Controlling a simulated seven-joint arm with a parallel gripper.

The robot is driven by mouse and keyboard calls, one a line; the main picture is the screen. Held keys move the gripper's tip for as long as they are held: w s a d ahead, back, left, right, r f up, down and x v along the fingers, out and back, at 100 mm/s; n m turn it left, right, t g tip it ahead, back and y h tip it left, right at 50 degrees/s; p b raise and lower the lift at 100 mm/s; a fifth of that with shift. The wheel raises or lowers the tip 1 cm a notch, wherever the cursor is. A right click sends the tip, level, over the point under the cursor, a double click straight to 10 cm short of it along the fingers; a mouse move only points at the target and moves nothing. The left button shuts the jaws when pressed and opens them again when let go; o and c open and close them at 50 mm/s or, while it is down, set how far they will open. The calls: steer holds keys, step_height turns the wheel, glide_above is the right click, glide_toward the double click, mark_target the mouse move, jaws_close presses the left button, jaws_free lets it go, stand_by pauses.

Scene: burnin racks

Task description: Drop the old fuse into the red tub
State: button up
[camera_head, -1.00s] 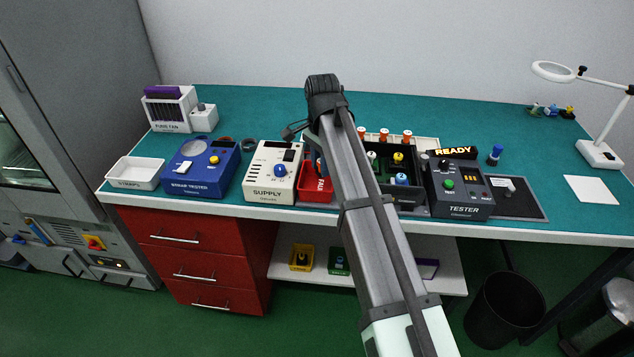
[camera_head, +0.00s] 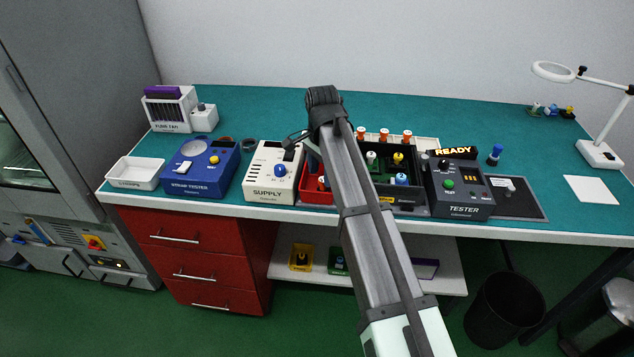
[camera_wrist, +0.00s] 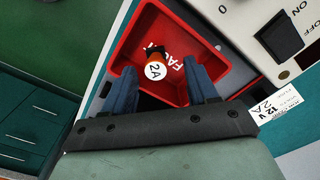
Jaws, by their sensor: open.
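The red tub (camera_head: 312,196) stands on the bench between the supply box and the black rack. It fills much of the wrist view (camera_wrist: 227,76), with "FA…" lettering inside. The old fuse, orange with a white "2A" top (camera_wrist: 155,70), is inside the tub; it shows small in the head view (camera_head: 322,183). My gripper (camera_wrist: 163,80) is open over the tub, its blue fingers apart on either side of the fuse, which appears free of both. Whether the fuse rests fully on the tub floor cannot be told. My arm hides part of the tub in the head view.
The white supply box (camera_head: 270,172) stands close at the tub's left. The black rack (camera_head: 405,195) with several coloured fuses is on the right, beside the tester (camera_head: 459,190). Orange-topped fuses (camera_head: 384,134) stand behind. The blue tester (camera_head: 200,170) is farther left.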

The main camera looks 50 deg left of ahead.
step_height(320, 180, up, 14)
stand_by(0.7)
steer(key=shift+f, duration=0.1)
stand_by(0.4)
